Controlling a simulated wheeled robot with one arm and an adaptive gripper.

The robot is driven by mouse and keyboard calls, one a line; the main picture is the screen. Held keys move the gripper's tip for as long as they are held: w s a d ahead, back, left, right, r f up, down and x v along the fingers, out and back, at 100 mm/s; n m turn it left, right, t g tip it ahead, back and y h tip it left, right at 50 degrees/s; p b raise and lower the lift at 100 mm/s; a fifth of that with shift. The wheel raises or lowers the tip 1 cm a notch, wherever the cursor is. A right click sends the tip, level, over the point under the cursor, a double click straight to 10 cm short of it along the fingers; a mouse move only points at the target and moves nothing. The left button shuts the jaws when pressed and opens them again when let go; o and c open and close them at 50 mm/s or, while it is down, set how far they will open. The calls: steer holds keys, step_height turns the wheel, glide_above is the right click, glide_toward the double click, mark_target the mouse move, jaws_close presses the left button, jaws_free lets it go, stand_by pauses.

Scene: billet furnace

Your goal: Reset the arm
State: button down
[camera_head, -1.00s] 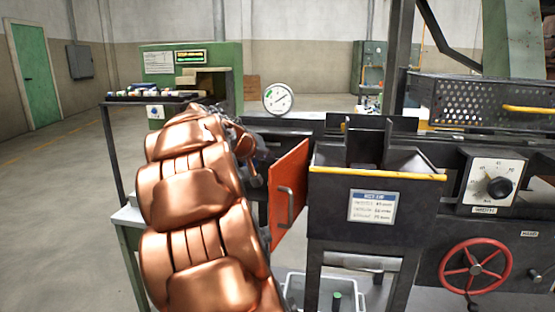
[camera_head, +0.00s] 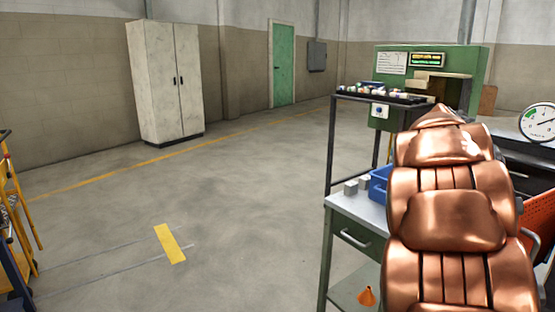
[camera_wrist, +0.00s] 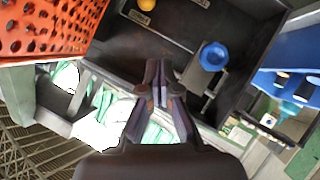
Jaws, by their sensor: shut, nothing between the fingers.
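My gripper (camera_wrist: 160,92) shows in the wrist view with its two dark fingers close together and nothing between them. It is in front of a dark metal surface with a raised edge (camera_wrist: 135,48). My copper-coloured arm fills the right part of the head view, and my gripper is hidden there.
An orange perforated panel (camera_wrist: 45,25) is near my gripper at the upper left, and a blue round part (camera_wrist: 213,57) to its right. In the head view, a workbench (camera_head: 345,212) with a blue bin (camera_head: 379,184) stands beside my arm. The floor at left is clear before a white cabinet (camera_head: 166,85).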

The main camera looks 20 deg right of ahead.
steer(key=a+f+n+y, duration=0.25)
steer(key=a+f, duration=0.35)
steer(key=a, duration=0.4)
steer(key=s+a+f+n+y, duration=0.1)
steer(key=a+f+y, duration=0.2)
steer(key=a+f, duration=0.55)
steer(key=a+f+n+y, duration=0.2)
steer(key=a+f, duration=0.2)
steer(key=a, duration=0.8)
steer(key=s+a+f+n+g+y, duration=0.1)
steer(key=s+a+f+n+y, duration=0.2)
steer(key=s+a, duration=0.6)
steer(key=s+a+f+n+g+y, duration=0.15)
steer(key=s+a+f+n, duration=0.35)
steer(key=a, duration=0.7)
step_height(320, 180, up, 26)
steer(key=s+m+t+p, duration=0.1)
steer(key=m+p, duration=0.1)
steer(key=p, duration=2.2)
steer(key=shift+s, duration=0.25)
steer(key=shift+d+f, duration=0.1)
steer(key=shift+d, duration=0.05)
